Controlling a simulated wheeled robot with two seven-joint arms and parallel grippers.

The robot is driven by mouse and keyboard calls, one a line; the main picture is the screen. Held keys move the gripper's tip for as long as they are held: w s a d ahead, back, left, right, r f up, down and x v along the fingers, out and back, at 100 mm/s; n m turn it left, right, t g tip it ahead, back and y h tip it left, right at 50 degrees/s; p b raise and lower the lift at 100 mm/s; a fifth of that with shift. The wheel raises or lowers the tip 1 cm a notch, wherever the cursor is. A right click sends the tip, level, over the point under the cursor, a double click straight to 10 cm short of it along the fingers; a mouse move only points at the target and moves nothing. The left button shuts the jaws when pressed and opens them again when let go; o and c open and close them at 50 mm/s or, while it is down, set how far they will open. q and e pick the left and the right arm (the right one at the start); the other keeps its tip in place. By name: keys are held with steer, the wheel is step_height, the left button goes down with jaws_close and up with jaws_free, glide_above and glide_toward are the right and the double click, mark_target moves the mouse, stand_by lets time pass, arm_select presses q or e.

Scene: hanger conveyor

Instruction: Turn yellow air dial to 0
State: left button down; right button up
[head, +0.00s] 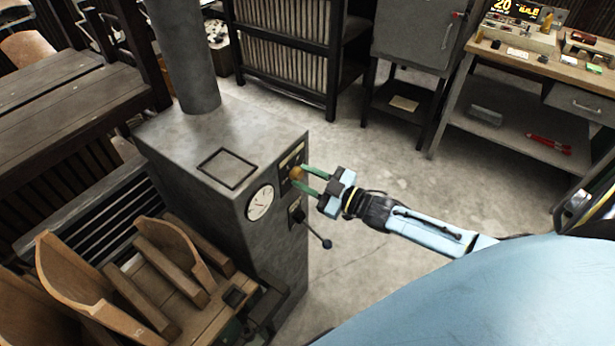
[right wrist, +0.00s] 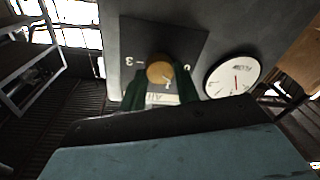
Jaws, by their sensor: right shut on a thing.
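The yellow air dial (head: 297,173) sits on a dark plate on the side of a grey metal cabinet (head: 226,211). In the right wrist view the round yellow knob (right wrist: 160,71) shows between the two green fingers, with a small mark on its face. The plate (right wrist: 190,50) bears a "3" at the left and a "0" at the right, upside down or turned in this view. My right gripper (head: 306,181) is shut on the dial, one finger on each side. My left gripper is not in view.
A round white gauge (head: 260,202) is beside the dial, also seen in the right wrist view (right wrist: 232,76). A black-knobbed lever (head: 318,235) sticks out below. Curved wooden parts (head: 75,275) stand at the left. The floor (head: 380,290) right of the cabinet is clear.

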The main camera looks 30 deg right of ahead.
steer(key=n, duration=0.6)
steer(key=shift+g+p, duration=0.3)
steer(key=shift+g, duration=0.1)
steer(key=shift+n, duration=0.4)
steer(key=o, duration=1)
steer(key=v, duration=1.3)
steer(key=shift+s+d, duration=0.1)
steer(key=shift+s, duration=0.1)
steer(key=shift+f, duration=0.1)
